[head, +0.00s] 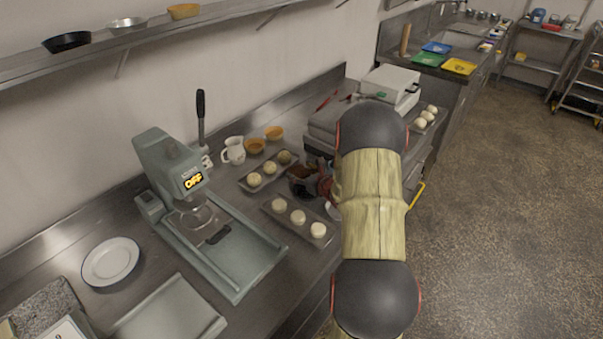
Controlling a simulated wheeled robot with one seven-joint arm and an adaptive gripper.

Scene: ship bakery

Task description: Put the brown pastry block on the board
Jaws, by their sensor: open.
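My gripper (305,187) is over the counter beside the dough trays, mostly hidden by my own arm. Its jaws are open, though the fingers are small and hard to make out. A small brown patch (301,172) shows right at the gripper; it may be the brown pastry block, but I cannot tell its shape or whether it touches the fingers. Several flat boards are in view: a pale grey-green one (168,312) at the front left, and blue (437,47), green (428,59) and yellow (459,66) ones on the far counter. I cannot tell which is the task's board.
Two trays (283,218) (250,188) hold dough balls. White mugs (233,151) and orange bowls (273,132) stand behind. The floor at right is clear.

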